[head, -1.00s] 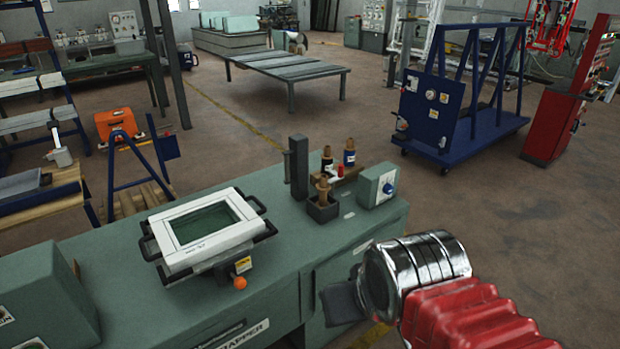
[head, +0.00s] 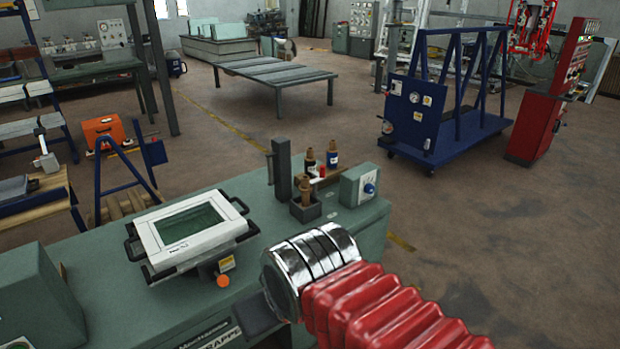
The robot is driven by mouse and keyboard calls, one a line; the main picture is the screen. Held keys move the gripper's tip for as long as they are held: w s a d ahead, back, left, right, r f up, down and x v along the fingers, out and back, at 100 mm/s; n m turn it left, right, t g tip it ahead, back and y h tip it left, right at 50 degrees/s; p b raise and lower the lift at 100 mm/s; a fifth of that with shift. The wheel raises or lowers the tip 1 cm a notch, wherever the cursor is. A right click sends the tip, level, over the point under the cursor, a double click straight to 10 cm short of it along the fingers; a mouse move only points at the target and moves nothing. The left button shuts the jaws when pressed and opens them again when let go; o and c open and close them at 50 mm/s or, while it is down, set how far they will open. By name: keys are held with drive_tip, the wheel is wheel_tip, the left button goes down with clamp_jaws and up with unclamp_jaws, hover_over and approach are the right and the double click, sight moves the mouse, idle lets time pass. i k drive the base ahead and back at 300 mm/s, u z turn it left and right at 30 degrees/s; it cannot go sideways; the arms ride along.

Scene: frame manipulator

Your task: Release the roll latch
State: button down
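I cannot make out which part is the roll latch. A green wrapper machine (head: 110,290) stands in front of me. On it is a white-framed screen unit (head: 190,232) with dark side handles and an orange knob (head: 223,281) below its front edge. My arm, with red bellows and a chrome wrist, reaches in from the lower right. Beyond the wrist, a dark part of my gripper (head: 255,314) shows in front of the machine's front edge, right of the orange knob. The wrist hides most of the gripper, so its fingers and anything between them cannot be seen.
A dark post (head: 282,170), several brown-topped bottles and a green box with a blue knob (head: 359,186) stand on the machine's right end. A blue wheeled frame (head: 450,125) and a red cabinet (head: 540,105) stand farther right. Floor between them is clear.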

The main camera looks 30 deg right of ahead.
sight(320, 176)
drive_tip(key=z, duration=0.05)
drive_tip(key=i, duration=1)
drive_tip(key=u, duration=0.05)
